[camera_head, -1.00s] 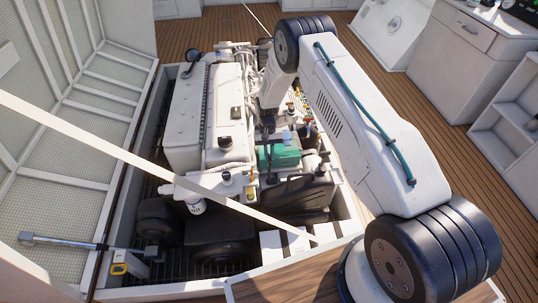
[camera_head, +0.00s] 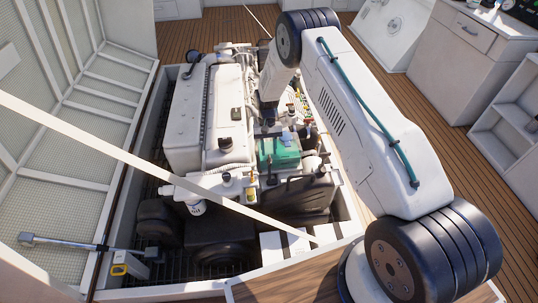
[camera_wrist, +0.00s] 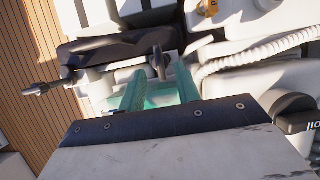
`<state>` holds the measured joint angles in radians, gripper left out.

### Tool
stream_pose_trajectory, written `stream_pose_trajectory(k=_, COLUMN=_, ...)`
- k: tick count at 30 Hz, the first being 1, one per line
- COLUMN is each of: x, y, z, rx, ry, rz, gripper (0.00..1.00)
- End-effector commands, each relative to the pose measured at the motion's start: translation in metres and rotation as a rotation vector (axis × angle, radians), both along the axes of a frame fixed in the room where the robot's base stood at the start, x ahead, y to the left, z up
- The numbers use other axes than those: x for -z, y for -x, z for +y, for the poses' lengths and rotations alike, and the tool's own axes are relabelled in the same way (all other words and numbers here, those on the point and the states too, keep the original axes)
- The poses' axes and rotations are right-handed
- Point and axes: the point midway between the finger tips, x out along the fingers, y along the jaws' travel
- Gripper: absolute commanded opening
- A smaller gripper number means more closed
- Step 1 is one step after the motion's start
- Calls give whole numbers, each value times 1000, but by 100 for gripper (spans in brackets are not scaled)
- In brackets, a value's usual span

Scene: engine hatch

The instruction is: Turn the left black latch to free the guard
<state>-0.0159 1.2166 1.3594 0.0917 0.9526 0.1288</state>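In the wrist view a dark upright latch (camera_wrist: 158,63) stands just past my gripper (camera_wrist: 159,78), roughly between its two teal fingertips. The fingers are apart; contact with the latch cannot be told. My fingertips are too small and hidden to make out there.
The white engine (camera_head: 192,125) fills the hatch opening. A pale diagonal strap or bar (camera_head: 120,152) crosses in front. The open hatch lid (camera_head: 60,140) stands at left. A ribbed white hose (camera_wrist: 245,60) and a black cap (camera_wrist: 293,108) lie right of my gripper.

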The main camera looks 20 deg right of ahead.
Motion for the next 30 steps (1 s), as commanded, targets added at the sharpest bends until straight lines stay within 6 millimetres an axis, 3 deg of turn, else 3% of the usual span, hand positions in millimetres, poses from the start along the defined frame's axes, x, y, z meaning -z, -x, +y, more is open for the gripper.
stream_pose_trajectory(k=3, x=-20, y=-9, z=-2, rx=0, ry=0, rz=-3, gripper=33)
stream_pose_trajectory(k=9, x=-40, y=-16, z=-3, rx=0, ry=0, rz=-1, gripper=33)
stream_pose_trajectory(k=26, x=-43, y=-17, z=-4, rx=-5, ry=-2, rz=2, gripper=33)
stream_pose_trajectory(k=30, x=-37, y=4, z=-4, rx=-24, ry=-7, rz=54, gripper=33)
